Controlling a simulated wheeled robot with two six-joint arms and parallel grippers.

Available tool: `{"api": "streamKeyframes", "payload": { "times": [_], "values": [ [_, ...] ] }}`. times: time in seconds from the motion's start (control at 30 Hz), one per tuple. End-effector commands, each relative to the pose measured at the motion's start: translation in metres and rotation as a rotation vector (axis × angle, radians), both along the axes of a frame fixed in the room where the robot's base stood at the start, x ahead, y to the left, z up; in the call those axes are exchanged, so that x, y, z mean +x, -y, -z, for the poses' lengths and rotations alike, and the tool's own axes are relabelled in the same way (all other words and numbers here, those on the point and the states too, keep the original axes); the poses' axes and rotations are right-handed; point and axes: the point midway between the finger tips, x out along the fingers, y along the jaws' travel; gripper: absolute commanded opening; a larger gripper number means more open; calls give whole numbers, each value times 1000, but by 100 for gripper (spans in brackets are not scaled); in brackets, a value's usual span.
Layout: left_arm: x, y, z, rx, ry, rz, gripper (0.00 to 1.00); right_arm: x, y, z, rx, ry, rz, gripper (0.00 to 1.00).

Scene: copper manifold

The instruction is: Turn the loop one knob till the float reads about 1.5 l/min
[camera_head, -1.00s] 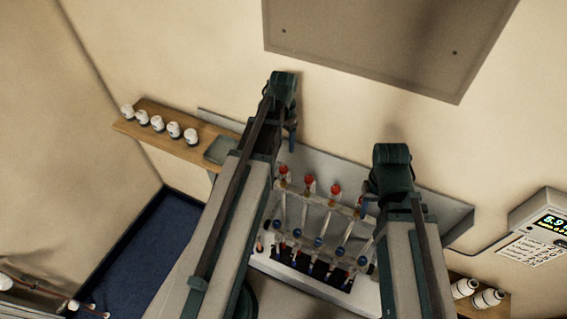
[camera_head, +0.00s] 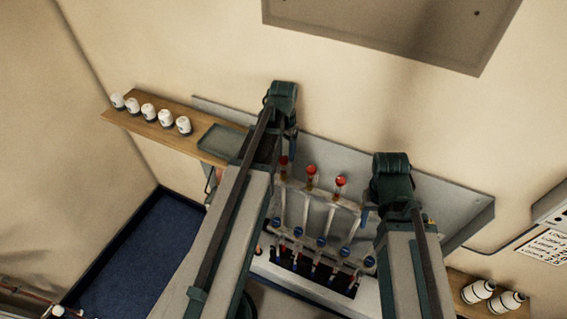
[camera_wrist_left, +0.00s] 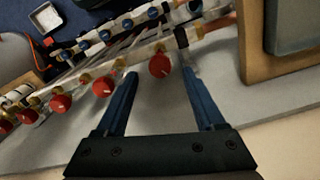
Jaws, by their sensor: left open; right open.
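Several more red knobs (camera_wrist_left: 102,87) run off to the left. Pale upright tubes (camera_head: 306,210) stand below the knobs; no float reading is legible. My right gripper (camera_head: 366,212) is open at the row's right side, partly hidden by its arm.
Blue-capped fittings (camera_head: 321,242) line the lower bar. A wooden shelf (camera_head: 120,119) at left holds several white heads and a grey tray (camera_head: 222,139). Two white cylinders (camera_head: 478,291) lie on a shelf at right. A display box (camera_head: 556,207) is cut off at the right edge.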

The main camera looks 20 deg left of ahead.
Motion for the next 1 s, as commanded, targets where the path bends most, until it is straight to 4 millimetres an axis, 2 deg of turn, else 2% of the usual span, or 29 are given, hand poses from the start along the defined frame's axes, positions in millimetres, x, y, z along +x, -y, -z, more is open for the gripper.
{"api": "streamKeyframes", "payload": {
  "times": [0.03,0.2,0.57,0.9,0.97,1.0],
  "values": [
    [0,0,15,0,0,0,71,0,0,15,0,0,-2,53],
    [0,0,30,0,0,0,71,0,0,30,-1,0,-6,53],
    [0,0,31,0,0,0,71,0,0,31,-2,0,-8,53],
    [0,0,31,0,0,0,11,0,0,31,-1,-1,-8,53],
    [0,0,31,0,0,0,1,0,0,31,-1,-1,-8,53],
    [0,0,31,0,0,0,0,0,0,31,-1,-1,-8,53]
  ]
}}
